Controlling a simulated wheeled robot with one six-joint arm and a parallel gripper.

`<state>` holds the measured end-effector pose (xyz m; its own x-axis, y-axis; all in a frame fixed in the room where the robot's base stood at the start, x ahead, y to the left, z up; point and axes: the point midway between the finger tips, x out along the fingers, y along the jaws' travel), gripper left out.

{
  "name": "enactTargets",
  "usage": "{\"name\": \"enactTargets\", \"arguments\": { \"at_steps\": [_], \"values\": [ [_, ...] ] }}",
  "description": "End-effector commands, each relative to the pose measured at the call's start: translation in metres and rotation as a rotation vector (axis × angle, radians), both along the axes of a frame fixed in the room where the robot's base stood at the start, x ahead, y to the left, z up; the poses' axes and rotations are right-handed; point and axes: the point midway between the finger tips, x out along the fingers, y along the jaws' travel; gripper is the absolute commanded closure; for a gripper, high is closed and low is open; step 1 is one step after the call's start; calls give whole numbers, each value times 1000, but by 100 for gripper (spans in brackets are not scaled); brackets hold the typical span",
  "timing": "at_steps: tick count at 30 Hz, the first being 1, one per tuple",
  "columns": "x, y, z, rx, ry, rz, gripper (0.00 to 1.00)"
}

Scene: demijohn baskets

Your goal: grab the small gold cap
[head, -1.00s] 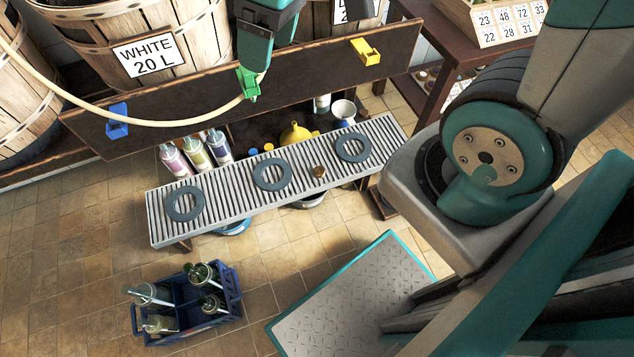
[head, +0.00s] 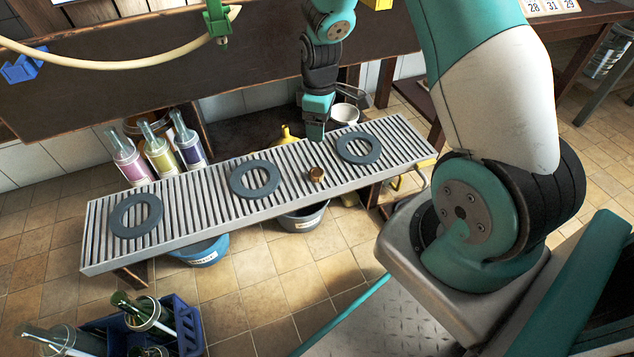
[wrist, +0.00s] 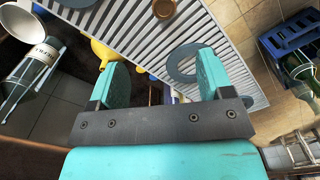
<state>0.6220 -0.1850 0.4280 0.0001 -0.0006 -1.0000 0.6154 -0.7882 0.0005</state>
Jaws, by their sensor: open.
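The small gold cap (head: 316,174) sits on the slatted grey rack (head: 205,205), between the middle dark ring (head: 254,179) and the right dark ring (head: 359,147). In the wrist view the cap (wrist: 163,8) shows at the top edge, partly cut off, beyond the fingertips. My gripper (head: 316,128) is above the rack's back edge, behind the cap in the head view. It also shows in the wrist view (wrist: 160,72), with its two teal fingers apart and nothing between them.
A yellow funnel (head: 287,135) and a white cup (head: 345,113) are behind the rack. Several bottles (head: 158,150) stand at its back left. A wooden board (head: 150,75) with coloured clips and a hose is above. A blue crate of bottles (head: 185,325) is on the floor.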

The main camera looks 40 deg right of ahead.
Motion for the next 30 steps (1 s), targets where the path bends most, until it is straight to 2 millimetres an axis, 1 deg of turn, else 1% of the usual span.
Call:
{"name": "enactTargets", "arguments": {
  "at_steps": [1, 3, 9, 12, 15, 23, 30],
  "values": [
    [0, 0, -15, 0, 1, 0, 27],
    [-1, 0, -32, 1, 3, 0, 27],
    [0, 1, -78, 1, 2, 0, 27],
    [0, 1, -96, 0, 1, 0, 27],
    [0, 1, -107, 1, 1, 0, 27],
    [0, 3, -119, 1, -1, 0, 27],
    [0, 9, -151, 1, 1, 1, 27]
  ]
}}
